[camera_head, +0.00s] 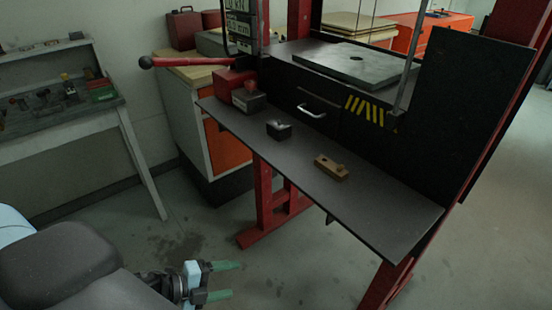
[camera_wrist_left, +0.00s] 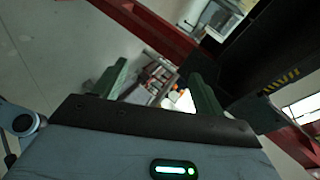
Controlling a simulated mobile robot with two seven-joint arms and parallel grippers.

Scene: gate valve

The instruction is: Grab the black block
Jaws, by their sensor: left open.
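A small black block (camera_head: 279,131) with a lighter top piece sits on the dark shelf (camera_head: 390,205) of the red-legged press, left of its middle. My left gripper (camera_head: 222,281) is low at the bottom of the head view, in front of and below the shelf. Its two green fingers are apart with nothing between them, well away from the block. The fingers also frame the left wrist view (camera_wrist_left: 157,88), where I cannot make out the black block. My right gripper is not in view.
A wooden block (camera_head: 331,167) lies on the shelf right of the black block. A workbench (camera_head: 65,115) stands at left. The shelf's right part is bare.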

